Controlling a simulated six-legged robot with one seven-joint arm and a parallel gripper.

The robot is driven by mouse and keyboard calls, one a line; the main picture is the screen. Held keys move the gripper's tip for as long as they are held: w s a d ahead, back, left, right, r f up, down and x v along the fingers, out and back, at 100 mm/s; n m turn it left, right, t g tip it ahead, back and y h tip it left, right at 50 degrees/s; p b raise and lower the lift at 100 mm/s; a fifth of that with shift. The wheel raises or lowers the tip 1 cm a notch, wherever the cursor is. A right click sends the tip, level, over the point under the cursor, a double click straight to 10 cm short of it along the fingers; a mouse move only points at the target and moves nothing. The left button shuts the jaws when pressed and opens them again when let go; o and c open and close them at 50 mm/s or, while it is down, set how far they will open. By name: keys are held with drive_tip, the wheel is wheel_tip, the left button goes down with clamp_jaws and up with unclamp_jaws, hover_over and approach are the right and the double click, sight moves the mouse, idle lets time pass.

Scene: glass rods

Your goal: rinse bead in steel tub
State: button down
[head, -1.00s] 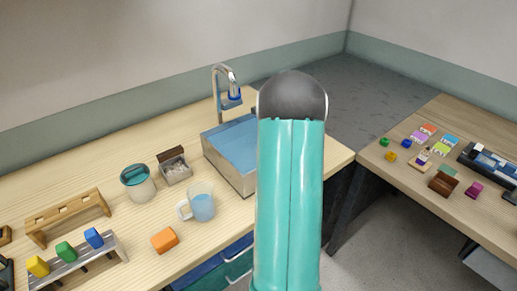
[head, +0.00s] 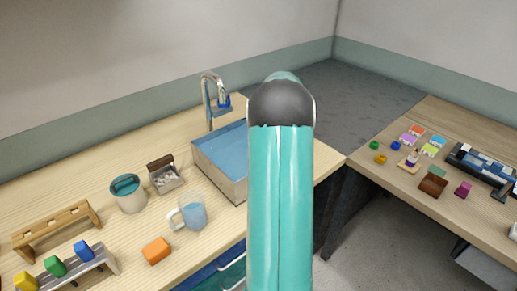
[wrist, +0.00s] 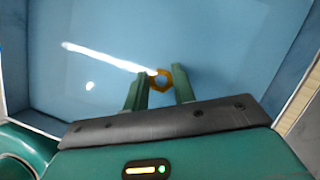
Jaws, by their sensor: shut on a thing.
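The steel tub (head: 212,178) stands at the right end of the left bench, with blue water inside. It fills most of the wrist view, its blue interior (wrist: 230,40) below my gripper. An amber ring-shaped bead (wrist: 161,85) sits between the tips of my gripper (wrist: 160,83), which is shut on it. The bead is over or in the water; I cannot tell how deep. A bright white streak lies left of the bead, perhaps a reflection. In the head view my arm hides the gripper, the bead and the tub's right part.
A tap (head: 213,98) rises behind the tub. A mug of water (head: 192,213), an open box (head: 166,176), a lidded jar (head: 128,194) and an orange block (head: 156,250) stand to its left. The right bench (head: 460,125) holds small coloured items.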

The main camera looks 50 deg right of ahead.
wheel_tip(320, 180, up, 8)
idle(0.7)
